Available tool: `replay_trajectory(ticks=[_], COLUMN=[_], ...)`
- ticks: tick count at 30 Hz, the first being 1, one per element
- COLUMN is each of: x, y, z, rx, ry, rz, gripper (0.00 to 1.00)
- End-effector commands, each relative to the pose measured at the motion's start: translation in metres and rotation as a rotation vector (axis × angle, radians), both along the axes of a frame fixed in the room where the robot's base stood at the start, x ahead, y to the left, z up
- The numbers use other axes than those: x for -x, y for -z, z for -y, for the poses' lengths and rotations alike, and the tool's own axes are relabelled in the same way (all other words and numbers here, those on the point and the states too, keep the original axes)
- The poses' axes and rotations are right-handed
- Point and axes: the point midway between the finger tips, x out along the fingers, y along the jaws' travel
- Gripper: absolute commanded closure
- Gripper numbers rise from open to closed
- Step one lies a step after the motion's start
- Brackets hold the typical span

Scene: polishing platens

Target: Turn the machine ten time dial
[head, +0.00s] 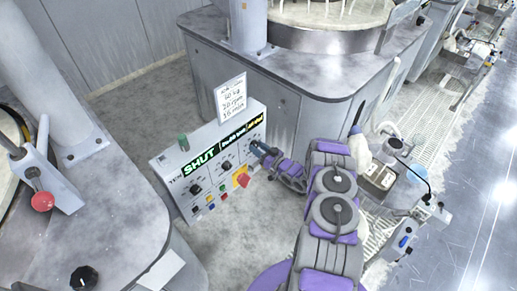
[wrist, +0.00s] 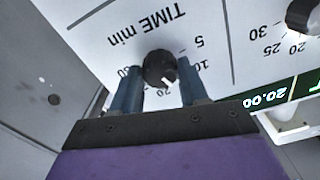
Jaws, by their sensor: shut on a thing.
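The control panel (head: 212,150) labelled TEN stands between two platen machines. In the head view my gripper (head: 257,149) reaches its right end and hides the dial there. In the wrist view the black time dial (wrist: 159,66) sits under the upside-down label "TIME min" (wrist: 148,25). My gripper (wrist: 160,76) is shut on the time dial, with one blue-grey finger on each side. The dial's white mark points down and slightly right, toward the 20 side of the scale. Part of the scale is hidden by the fingers.
Two other black dials (head: 227,165) (head: 195,188), small coloured buttons (head: 210,206) and a red stop button on yellow (head: 242,178) are on the panel. A handwritten card (head: 231,98) stands above it. A neighbouring dial (wrist: 302,14) shows at the right of the wrist view.

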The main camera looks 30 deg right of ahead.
Motion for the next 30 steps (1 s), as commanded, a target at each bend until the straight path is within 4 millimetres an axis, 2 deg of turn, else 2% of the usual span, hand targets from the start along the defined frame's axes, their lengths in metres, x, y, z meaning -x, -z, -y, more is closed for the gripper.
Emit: replay_trajectory(ticks=[9,10,18,26,30], x=[0.002,0.002,0.002,0.003,0.014], y=[0.004,0.004,0.001,0.0,-0.001], z=[0.0,0.0,0.0,0.0,0.005], rx=[-0.002,-0.002,0.0,0.001,-0.001], ry=[0.003,0.003,0.001,0.001,0.003], rz=[-0.01,-0.01,-0.003,-0.001,-0.001], gripper=[0.87,0.55,0.31,0.31,0.31])
